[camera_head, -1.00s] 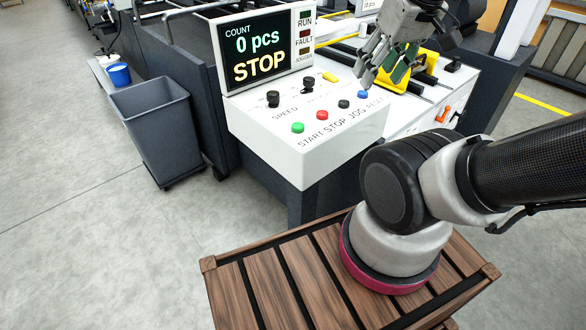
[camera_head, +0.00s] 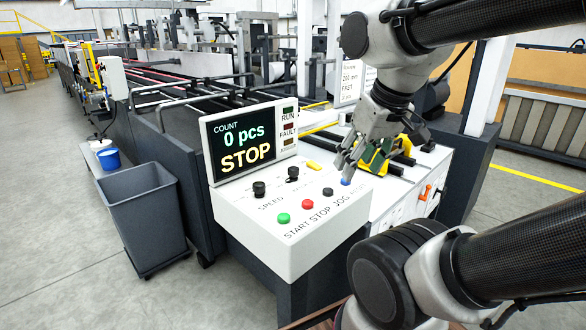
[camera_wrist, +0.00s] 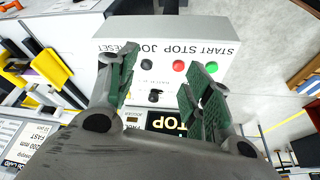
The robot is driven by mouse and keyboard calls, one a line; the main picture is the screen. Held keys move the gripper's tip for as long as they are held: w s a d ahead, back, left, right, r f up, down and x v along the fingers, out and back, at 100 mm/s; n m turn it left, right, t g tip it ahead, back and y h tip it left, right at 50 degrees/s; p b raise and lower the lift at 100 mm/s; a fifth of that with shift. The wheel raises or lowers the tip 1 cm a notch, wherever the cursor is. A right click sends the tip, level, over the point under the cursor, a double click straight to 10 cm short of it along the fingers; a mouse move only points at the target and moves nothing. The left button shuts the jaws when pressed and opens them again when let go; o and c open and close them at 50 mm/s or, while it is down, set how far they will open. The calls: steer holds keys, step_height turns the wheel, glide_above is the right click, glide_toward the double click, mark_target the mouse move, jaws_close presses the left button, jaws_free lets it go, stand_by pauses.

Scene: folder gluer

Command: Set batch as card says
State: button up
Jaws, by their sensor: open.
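The white control panel (camera_head: 285,245) has a green START button (camera_head: 283,218), red STOP button (camera_head: 307,204), black JOG button (camera_head: 328,191) and blue RESET button (camera_head: 346,182). Black knobs stand behind them: the SPEED knob (camera_head: 259,190) and a second knob (camera_head: 293,173). The display (camera_head: 245,145) reads COUNT 0 pcs, STOP. The job card (camera_head: 350,80), partly behind my arm, shows 200 mm and FAST; it also shows in the wrist view (camera_wrist: 28,145). My gripper (camera_head: 348,165) is open and empty, above the panel's right end near RESET. The wrist view shows its green-padded fingers (camera_wrist: 155,85) apart.
A yellow part (camera_head: 376,158) and an orange handle (camera_head: 426,192) are right of the panel. The machine's rails run back left.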

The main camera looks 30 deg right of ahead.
step_height(320, 180, down, 2)
steer(key=w+g, duration=0.1)
steer(key=w, duration=0.1)
steer(key=g, duration=0.3)
glide_above(294, 168)
steer(key=shift+w+f+m, duration=0.3)
steer(key=shift+w, duration=0.05)
steer(key=f, duration=0.7)
steer(key=shift+s, duration=0.2)
steer(key=shift+f, duration=0.4)
steer(key=c, duration=1.1)
